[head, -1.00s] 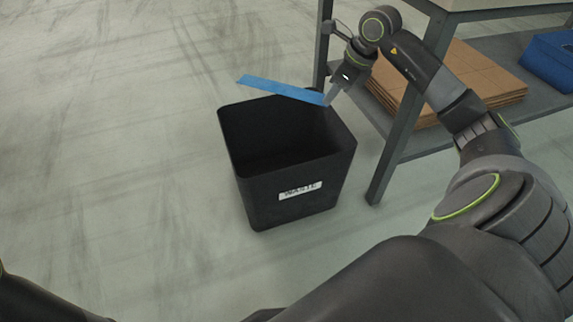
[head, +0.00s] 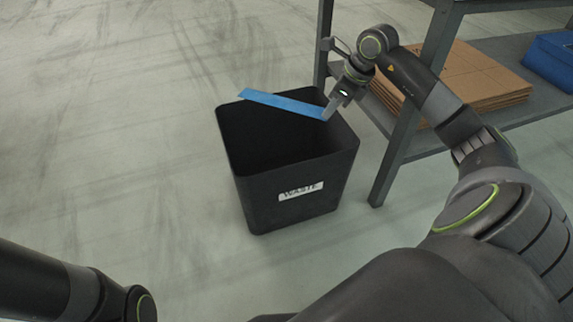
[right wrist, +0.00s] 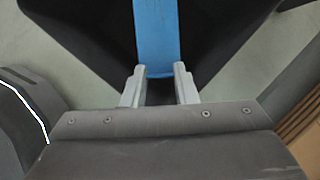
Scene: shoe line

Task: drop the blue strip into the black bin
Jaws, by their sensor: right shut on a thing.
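The blue strip (head: 282,103) is held at its right end by my right gripper (head: 326,115), which is shut on it. The strip reaches leftward across the opening of the black bin (head: 296,212), close to its back rim in the head view. The bin stands upright on the floor and has a white WASTE label. In the right wrist view the strip (right wrist: 156,35) runs up from between the fingertips (right wrist: 160,72), with the dark bin (right wrist: 215,25) behind it. My left arm shows at the lower left; its gripper is out of view.
A dark metal table frame (head: 399,150) stands right of the bin, with one leg close to it. Its low shelf (head: 508,112) holds a stack of flat cardboard (head: 470,75) and a blue bin (head: 552,60). The floor left of the bin is clear.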

